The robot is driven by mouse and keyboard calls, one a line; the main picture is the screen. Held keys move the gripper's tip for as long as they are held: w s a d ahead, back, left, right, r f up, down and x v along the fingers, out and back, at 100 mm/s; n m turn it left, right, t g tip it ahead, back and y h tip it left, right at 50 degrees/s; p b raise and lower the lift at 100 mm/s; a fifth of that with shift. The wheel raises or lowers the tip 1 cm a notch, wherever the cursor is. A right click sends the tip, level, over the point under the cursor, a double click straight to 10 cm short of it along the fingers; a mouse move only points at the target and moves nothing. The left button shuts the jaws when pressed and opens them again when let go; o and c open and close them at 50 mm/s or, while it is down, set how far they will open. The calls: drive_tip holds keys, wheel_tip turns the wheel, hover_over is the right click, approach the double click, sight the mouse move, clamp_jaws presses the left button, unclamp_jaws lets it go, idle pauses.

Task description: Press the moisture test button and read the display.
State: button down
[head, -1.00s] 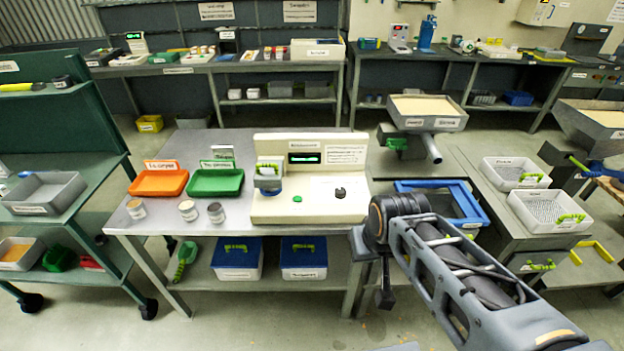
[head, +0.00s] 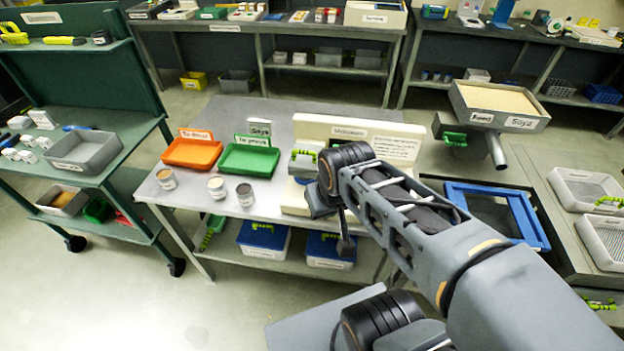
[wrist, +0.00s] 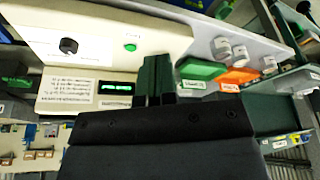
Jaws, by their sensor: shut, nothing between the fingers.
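The cream moisture meter (head: 365,126) stands on the grey bench, partly hidden behind my arm in the head view. The wrist view shows it turned around, with the green button (wrist: 130,47), a black knob (wrist: 68,46) and a lit green display (wrist: 115,87). The display's characters are too small to read. My gripper (wrist: 158,62) is shut and empty, its dark fingers showing beside the button in the wrist picture. I see no contact with the button. In the head view my arm hides the button and display.
An orange tray (head: 191,153) and a green tray (head: 249,160) lie left of the meter. Several small jars, one a dark-topped jar (head: 245,194), stand along the bench's front edge. A blue frame (head: 535,231) and a feed hopper (head: 499,105) are at the right.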

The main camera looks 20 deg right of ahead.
idle(0.3)
drive_tip(key=w+d+m+g, duration=0.1)
drive_tip(key=w+d+m, duration=0.2)
drive_tip(key=w, duration=0.5)
drive_tip(key=w+d+m+g+p, duration=0.1)
drive_tip(key=w+d+m+g, duration=0.1)
drive_tip(key=w+d, duration=0.4)
drive_tip(key=shift+w+d+m+g, duration=0.3)
drive_tip(key=shift+w+m, duration=0.2)
drive_tip(key=shift+w, duration=0.6)
drive_tip(key=shift+f, duration=0.15)
wheel_tip(320, 180, down, 14)
drive_tip(key=shift+r+p, duration=0.1)
drive_tip(key=shift+p, duration=0.35)
